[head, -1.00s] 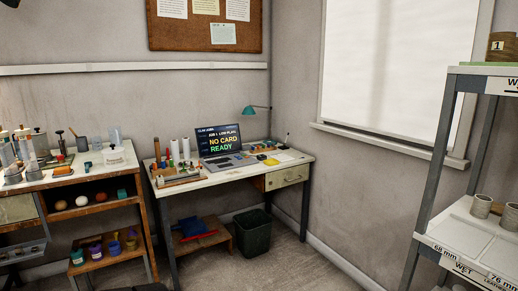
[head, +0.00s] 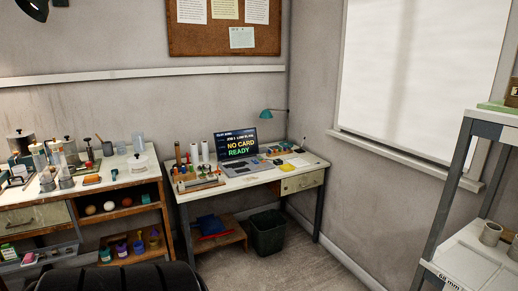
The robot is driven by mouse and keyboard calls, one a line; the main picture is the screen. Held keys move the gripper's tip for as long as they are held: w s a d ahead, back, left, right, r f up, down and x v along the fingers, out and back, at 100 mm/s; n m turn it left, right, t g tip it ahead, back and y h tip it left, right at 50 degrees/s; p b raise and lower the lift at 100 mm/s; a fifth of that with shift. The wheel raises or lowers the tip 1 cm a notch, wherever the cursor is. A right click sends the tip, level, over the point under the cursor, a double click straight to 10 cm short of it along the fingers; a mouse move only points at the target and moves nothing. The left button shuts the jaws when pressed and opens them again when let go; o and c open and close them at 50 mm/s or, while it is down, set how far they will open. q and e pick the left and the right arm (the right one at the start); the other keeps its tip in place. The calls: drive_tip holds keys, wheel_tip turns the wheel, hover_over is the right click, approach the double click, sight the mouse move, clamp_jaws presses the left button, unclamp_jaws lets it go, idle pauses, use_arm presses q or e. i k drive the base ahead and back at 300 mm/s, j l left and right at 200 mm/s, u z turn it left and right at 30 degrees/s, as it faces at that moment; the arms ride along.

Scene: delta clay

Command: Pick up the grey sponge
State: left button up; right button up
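I cannot make out a grey sponge for certain in the head view. The cluttered workbench (head: 125,181) at the left holds jars, bottles and small blocks, too small to tell apart. A small orange-tan block (head: 91,180) lies near its front edge. Neither of my grippers is in view.
A desk (head: 240,184) with a laptop (head: 237,144) stands in the corner. A dark bin (head: 267,234) and a low wooden stool (head: 222,238) are under it. A metal rack (head: 452,185) stands at the right. The floor between is clear.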

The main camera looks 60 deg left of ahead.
sight(263, 150)
drive_tip(key=u, duration=1.55)
